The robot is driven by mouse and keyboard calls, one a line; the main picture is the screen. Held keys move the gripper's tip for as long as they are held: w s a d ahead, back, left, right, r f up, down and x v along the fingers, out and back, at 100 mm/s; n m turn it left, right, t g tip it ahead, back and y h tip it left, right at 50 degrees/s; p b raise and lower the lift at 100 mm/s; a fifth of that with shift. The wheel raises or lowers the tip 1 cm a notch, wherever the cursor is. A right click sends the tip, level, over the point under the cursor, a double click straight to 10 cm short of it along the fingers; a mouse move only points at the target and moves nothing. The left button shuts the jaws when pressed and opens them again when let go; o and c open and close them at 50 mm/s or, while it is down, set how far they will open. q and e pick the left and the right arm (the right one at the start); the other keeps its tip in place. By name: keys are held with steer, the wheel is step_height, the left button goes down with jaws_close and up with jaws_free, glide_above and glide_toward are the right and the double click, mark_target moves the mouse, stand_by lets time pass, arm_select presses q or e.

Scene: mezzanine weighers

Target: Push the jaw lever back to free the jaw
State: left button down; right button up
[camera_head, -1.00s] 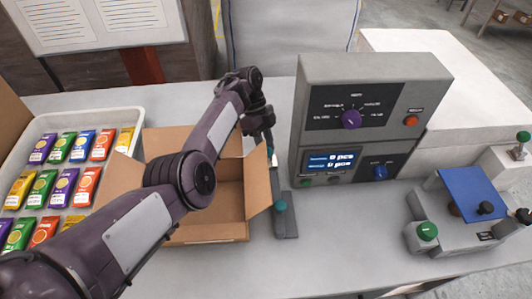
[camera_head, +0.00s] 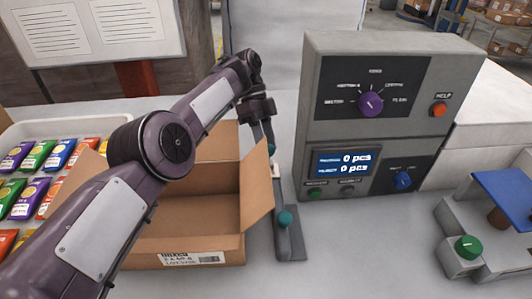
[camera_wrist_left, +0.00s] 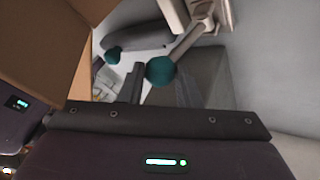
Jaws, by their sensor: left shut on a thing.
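The jaw lever shows in the left wrist view as a rod with a round teal knob (camera_wrist_left: 160,70), its rod running up and right to a grey bracket (camera_wrist_left: 205,12). My left gripper (camera_head: 269,139) reaches down beside the open carton in the head view and is shut on the lever's knob. In the wrist view a dark finger (camera_wrist_left: 136,84) is close beside the knob. In the head view a teal knob (camera_head: 271,149) shows at the fingertips. A second teal knob (camera_head: 285,218) stands on the grey base (camera_head: 291,246) nearer me. My right gripper is out of view.
An open carton (camera_head: 205,258) stands close left of the lever. A grey console (camera_head: 330,60) with dials and a screen rises just right. A tray (camera_head: 100,132) of coloured packets is at left. Bare table lies in front of the console.

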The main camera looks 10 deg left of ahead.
arm_select(q)
steer(key=shift+f, duration=0.1)
steer(key=c, duration=1.1)
jaws_free()
steer(key=shift+s, duration=0.1)
steer(key=shift+o, duration=0.2)
step_height(320, 180, up, 20)
steer(key=p, duration=2)
